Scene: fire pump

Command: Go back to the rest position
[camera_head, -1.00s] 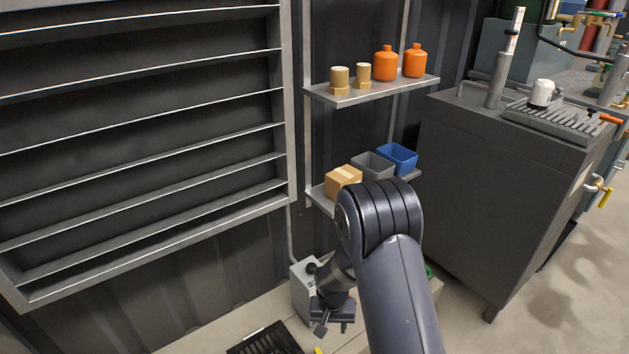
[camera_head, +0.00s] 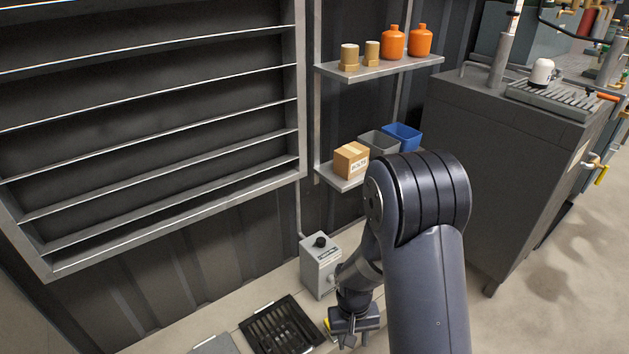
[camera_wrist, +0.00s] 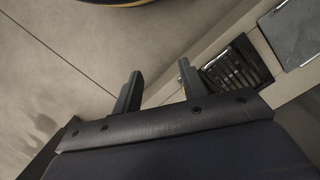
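My gripper (camera_head: 350,338) hangs pointing down at the bottom of the head view, at the end of my bent dark arm, in front of the grey control box. In the wrist view my gripper (camera_wrist: 160,85) shows two dark fingers standing well apart with nothing between them. Pale floor lies beyond the fingertips. My arm hides part of the lower shelf and the floor behind it.
A grey control box (camera_head: 321,265) with a black knob stands by the wall, with a black slotted tray (camera_head: 280,325) to its left. A cardboard box (camera_head: 351,161) sits on the lower shelf (camera_head: 340,184). A dark cabinet (camera_head: 500,170) stands right.

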